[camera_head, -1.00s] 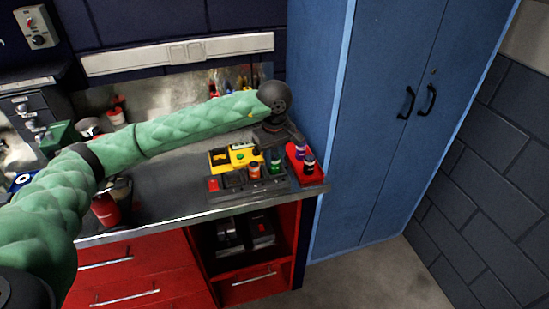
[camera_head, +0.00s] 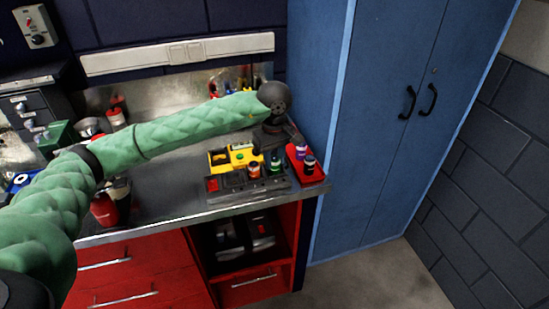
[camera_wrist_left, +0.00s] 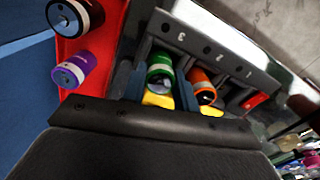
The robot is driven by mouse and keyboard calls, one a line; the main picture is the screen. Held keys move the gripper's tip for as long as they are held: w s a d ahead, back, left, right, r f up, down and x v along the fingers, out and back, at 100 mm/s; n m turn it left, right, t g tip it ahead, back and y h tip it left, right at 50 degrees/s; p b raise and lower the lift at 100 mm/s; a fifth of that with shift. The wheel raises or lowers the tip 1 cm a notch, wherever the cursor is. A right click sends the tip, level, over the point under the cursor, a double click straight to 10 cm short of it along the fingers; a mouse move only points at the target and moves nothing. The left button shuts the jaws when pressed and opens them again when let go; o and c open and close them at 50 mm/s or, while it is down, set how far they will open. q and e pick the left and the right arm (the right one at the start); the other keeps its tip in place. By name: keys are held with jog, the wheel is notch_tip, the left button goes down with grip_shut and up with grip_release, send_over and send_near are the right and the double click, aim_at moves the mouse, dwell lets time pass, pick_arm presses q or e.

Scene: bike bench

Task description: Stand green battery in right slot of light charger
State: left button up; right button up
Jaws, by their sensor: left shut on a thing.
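The green battery (camera_head: 276,166) stands upright at the right slot of the dark grey charger (camera_head: 212,197). In the left wrist view the green battery (camera_wrist_left: 160,67) is between my left gripper's fingers (camera_wrist_left: 158,88), beside the slot marked 3 on the charger (camera_wrist_left: 215,50). My left gripper (camera_head: 275,147) is shut on it from above and behind. The battery's lower end is hidden, so I cannot tell how deep it sits. An orange battery (camera_head: 254,171) stands in the middle slot; it also shows in the wrist view (camera_wrist_left: 202,84). My right gripper is not in view.
A red tray (camera_head: 318,176) with a purple battery (camera_head: 299,152) and a dark battery (camera_head: 309,164) is just right of the charger. The blue cabinet (camera_head: 385,110) rises close on the right. The bench front (camera_head: 165,207) left of the charger is clear.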

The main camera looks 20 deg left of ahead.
aim_at(274, 157)
pick_arm(q)
jog(key=shift+f, duration=0.3)
jog(key=o, duration=0.8)
jog(key=shift+c, duration=0.2)
jog(key=shift+r, duration=0.15)
notch_tip(274, 157, up, 11)
jog(key=shift+p, duration=0.4)
dwell(0.3)
